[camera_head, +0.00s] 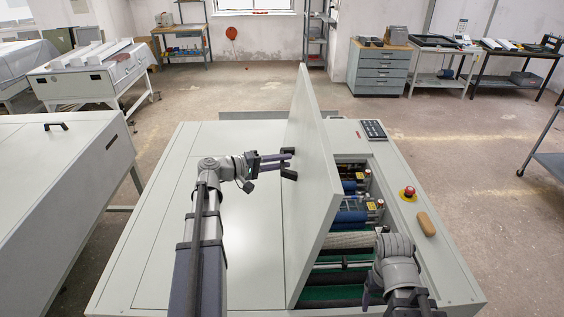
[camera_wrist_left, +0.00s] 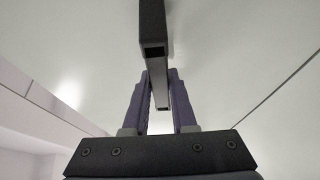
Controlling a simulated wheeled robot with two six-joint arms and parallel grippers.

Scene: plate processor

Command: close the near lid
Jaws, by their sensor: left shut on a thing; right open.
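The large pale grey lid (camera_head: 312,185) of the plate processor (camera_head: 160,245) stands raised, nearly upright, at the left edge of the open bay. My left gripper (camera_head: 286,160) is at the lid's left face, shut on its black handle (camera_head: 290,174). In the left wrist view the handle (camera_wrist_left: 154,50) passes between the purple fingers of that gripper (camera_wrist_left: 160,100). My right arm is over the bay's near right corner; its fingers do not show. The lid hides part of the bay.
The open bay shows rollers (camera_head: 350,240) and blue units. A red stop button (camera_head: 408,192), a tan block (camera_head: 426,224) and a dark keypad (camera_head: 373,130) sit on the machine's right and far rim. The flat top left of the lid is clear apart from my left arm.

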